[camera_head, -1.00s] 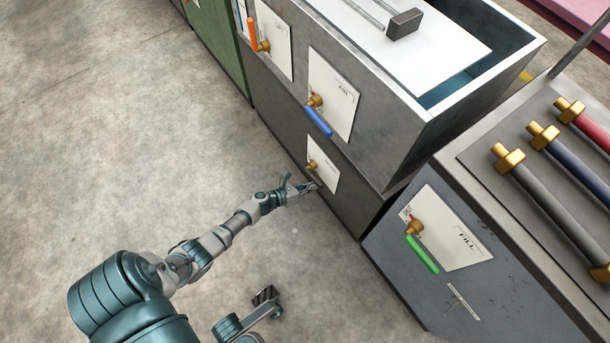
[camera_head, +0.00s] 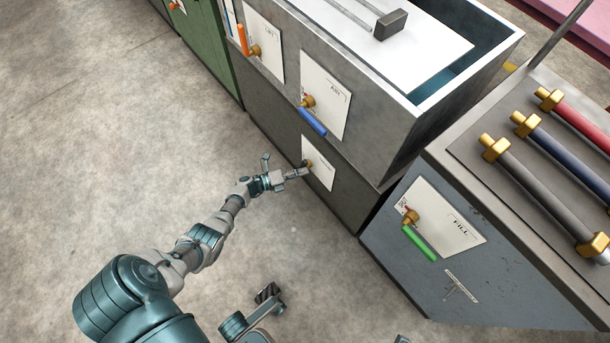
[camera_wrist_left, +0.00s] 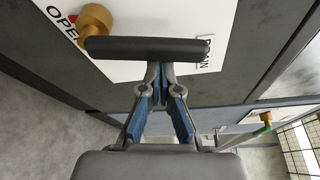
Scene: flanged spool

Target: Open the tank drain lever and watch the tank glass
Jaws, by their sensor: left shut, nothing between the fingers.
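The drain plate (camera_head: 320,165) is a white panel low on the grey tank (camera_head: 385,125). In the left wrist view, the drain lever (camera_wrist_left: 148,48) is a black bar beside a brass valve (camera_wrist_left: 95,20), with OPEN and DRAIN lettering near it. The lever lies crosswise in that view. My left gripper (camera_head: 303,172) is shut and empty in front of the plate. In the wrist view its fingertips (camera_wrist_left: 160,85) meet the lever's lower edge near its middle; I cannot tell if they touch. I cannot make out a tank glass with certainty.
A blue-handled valve (camera_head: 312,121) is above the drain plate, and an orange-handled one (camera_head: 243,40) is farther up left. A grey cabinet with a green FILL lever (camera_head: 418,243) stands at the right. Open concrete floor (camera_head: 110,140) lies at the left.

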